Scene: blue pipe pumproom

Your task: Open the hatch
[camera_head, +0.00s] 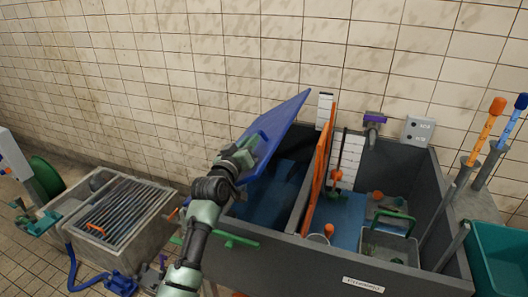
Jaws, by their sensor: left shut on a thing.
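The hatch is a flat blue panel (283,120) over the left part of a dark grey tank (325,262). It stands raised at a steep tilt, with the dark blue opening (268,195) showing below it. My left gripper (256,149) is at the panel's near left face, shut on the hatch. The exact grip point is hard to make out because the gripper and wrist cover it. My left arm comes up from the bottom of the view. My right gripper is not in view.
An orange divider (318,170) stands upright right of the opening. Orange and blue rods (487,132) rise at the right beside a teal bin (500,262). A grated concrete basin (122,215) stands at the left. A tiled wall (200,60) is behind.

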